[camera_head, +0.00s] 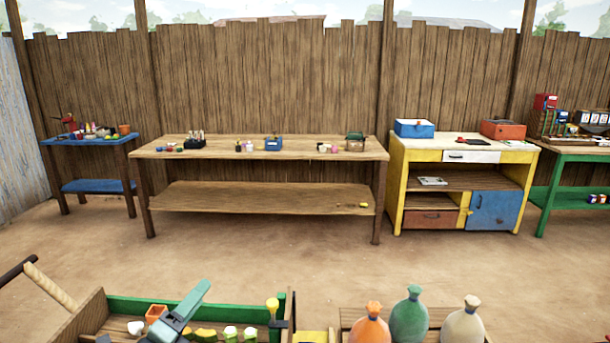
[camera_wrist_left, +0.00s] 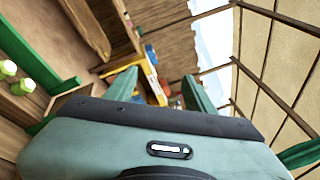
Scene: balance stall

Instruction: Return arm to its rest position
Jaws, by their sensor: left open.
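My left gripper (camera_head: 188,308) is at the bottom of the head view, above the wooden crate with a green back wall. In the left wrist view its two green fingers (camera_wrist_left: 158,84) stand apart with nothing held between them. The wrist is tilted there, with the fence, roof beams and sky behind the fingers. My right gripper is not in view.
The crate (camera_head: 195,307) holds several yellow and white-green items and an orange pot (camera_head: 156,313). Three tied sacks, orange (camera_head: 370,327), green (camera_head: 409,318) and cream (camera_head: 463,326), stand to its right. Bare ground separates these from a long wooden table (camera_head: 262,150).

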